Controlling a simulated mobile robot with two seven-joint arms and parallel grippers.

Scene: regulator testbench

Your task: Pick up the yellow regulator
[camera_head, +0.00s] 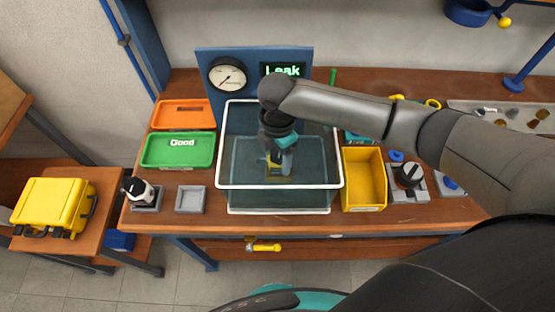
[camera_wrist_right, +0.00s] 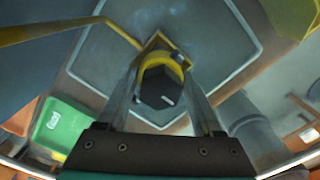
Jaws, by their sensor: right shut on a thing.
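The yellow regulator (camera_head: 273,164) is inside the clear water tank (camera_head: 230,205), low down near a yellow fitting at its bottom. In the right wrist view the regulator (camera_wrist_right: 161,82) has a dark faceted knob and a yellow collar between my fingers. My right gripper (camera_head: 279,160) reaches down into the tank from above and is shut on the regulator. The gripper hides part of the regulator, and I cannot tell whether it is clear of the fitting. My left gripper is not in view.
A pressure gauge (camera_head: 228,75) and a lit "Leak" display (camera_head: 284,70) stand behind the tank. A green "Good" tray (camera_head: 178,151) and an orange tray (camera_head: 184,113) are on the left; a yellow bin (camera_head: 364,180) is on the right. The tank walls surround my gripper.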

